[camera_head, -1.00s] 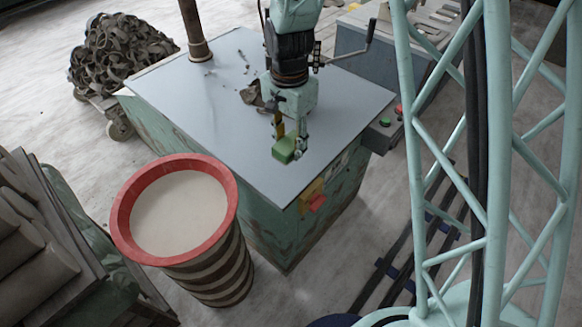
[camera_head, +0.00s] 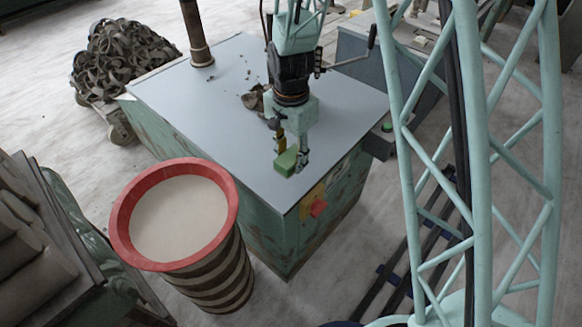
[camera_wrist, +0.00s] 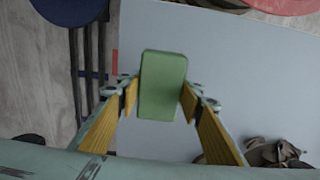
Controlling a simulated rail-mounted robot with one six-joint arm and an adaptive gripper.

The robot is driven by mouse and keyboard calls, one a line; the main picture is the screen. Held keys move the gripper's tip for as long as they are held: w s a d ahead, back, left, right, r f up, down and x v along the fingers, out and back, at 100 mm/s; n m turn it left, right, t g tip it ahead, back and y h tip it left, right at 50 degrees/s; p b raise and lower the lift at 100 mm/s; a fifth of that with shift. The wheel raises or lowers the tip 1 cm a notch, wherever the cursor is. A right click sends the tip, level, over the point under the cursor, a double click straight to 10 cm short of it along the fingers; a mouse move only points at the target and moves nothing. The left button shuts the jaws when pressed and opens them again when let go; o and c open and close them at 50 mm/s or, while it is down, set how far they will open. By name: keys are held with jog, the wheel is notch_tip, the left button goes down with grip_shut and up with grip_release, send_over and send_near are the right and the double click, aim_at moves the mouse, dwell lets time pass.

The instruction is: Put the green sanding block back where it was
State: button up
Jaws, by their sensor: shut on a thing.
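The green sanding block (camera_head: 286,161) is held between the fingers of my gripper (camera_head: 291,150), near the front right edge of the grey cabinet top (camera_head: 225,120). In the wrist view the green block (camera_wrist: 162,85) sits between the yellow-padded fingertips of my gripper (camera_wrist: 160,100), with the grey top behind it. I cannot tell whether the block touches the top or hangs just above it.
A striped drum (camera_head: 122,235) with a red rim stands at the cabinet's front left. Brown clay scraps (camera_head: 252,100) lie on the top behind my gripper. A post (camera_head: 195,35) rises at the back.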

aim_at(291, 156)
jog(key=shift+f+b, duration=0.35)
jog(key=shift+f, duration=1.6)
jog(key=shift+f, duration=0.15)
jog(key=o, duration=0.9)
jog(key=shift+r+p, duration=1.2)
jog(key=shift+r, duration=4.95)
